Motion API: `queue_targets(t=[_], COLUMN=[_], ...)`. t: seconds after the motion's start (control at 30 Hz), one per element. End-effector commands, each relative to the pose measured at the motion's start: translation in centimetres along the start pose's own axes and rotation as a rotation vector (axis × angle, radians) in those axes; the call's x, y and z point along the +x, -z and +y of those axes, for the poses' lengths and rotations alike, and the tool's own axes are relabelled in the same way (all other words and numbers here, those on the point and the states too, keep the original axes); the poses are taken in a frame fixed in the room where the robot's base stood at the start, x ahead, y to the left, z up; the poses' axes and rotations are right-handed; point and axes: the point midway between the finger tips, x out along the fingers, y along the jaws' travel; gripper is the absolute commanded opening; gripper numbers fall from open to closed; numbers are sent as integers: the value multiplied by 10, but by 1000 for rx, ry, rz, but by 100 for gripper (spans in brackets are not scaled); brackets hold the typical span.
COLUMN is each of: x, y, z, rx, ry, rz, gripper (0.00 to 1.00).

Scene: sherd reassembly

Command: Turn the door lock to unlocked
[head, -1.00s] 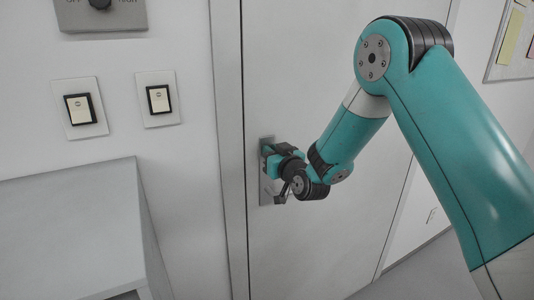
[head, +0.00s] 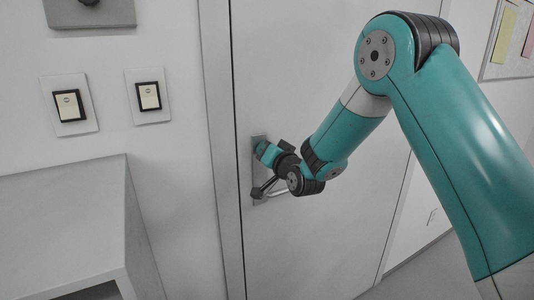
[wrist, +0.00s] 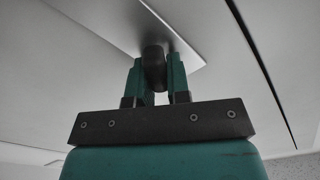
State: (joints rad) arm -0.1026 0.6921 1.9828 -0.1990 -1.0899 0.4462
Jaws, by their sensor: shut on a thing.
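The door (head: 330,90) is pale grey and looks shut in its frame. A metal lock plate (head: 256,197) is on its left side, with a lever handle (head: 278,192) low on it. In the wrist view the plate (wrist: 188,28) fills the top middle, and a dark rounded lock knob (wrist: 154,66) stands out from it. My gripper (wrist: 157,72) is shut on this knob, one teal finger on each side. In the head view my gripper (head: 264,150) is at the upper part of the plate, above the lever; my wrist hides the knob there.
Two light switches (head: 70,106) (head: 149,96) and a grey panel with a dark dial (head: 89,3) are on the wall left of the door. A grey cabinet (head: 60,205) stands below them. A board with papers (head: 510,40) hangs at far right.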

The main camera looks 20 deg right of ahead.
Motion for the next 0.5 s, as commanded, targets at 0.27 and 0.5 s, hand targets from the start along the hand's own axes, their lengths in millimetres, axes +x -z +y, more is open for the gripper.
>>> queue_targets(t=[0.27, 0.5], x=[1, 1], y=[-7, -7], z=[-1, 1], rx=[269, 497], ry=[5, 3], rz=[-10, -12], gripper=[0, 0])
